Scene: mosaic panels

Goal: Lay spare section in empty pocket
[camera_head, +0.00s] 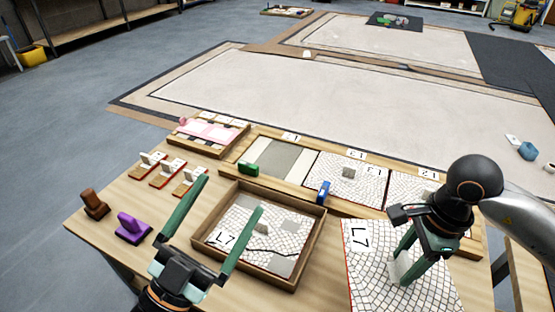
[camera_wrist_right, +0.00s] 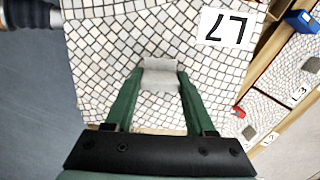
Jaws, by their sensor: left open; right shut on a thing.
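The spare section (camera_head: 362,262) is a white mosaic panel marked L7, at the front right in the head view. In the right wrist view the panel (camera_wrist_right: 110,60) fills much of the picture. My right gripper (camera_head: 402,268) is shut on the grey block handle (camera_wrist_right: 160,72) on its face. I cannot tell whether the panel touches the table. The empty pocket (camera_head: 280,160) is a bare grey bed with a tan strip in the long wooden frame. My left gripper (camera_head: 230,195) is open and empty above a wooden tray (camera_head: 222,258).
The tray holds another L7 panel (camera_head: 238,218) with a dark crack and grey patches. Mosaic panels (camera_head: 335,165) fill pockets right of the empty one. A green block (camera_head: 248,169) and a blue block (camera_head: 323,191) stand at the frame's front edge. Purple (camera_head: 132,228) and brown (camera_head: 94,204) tools lie left.

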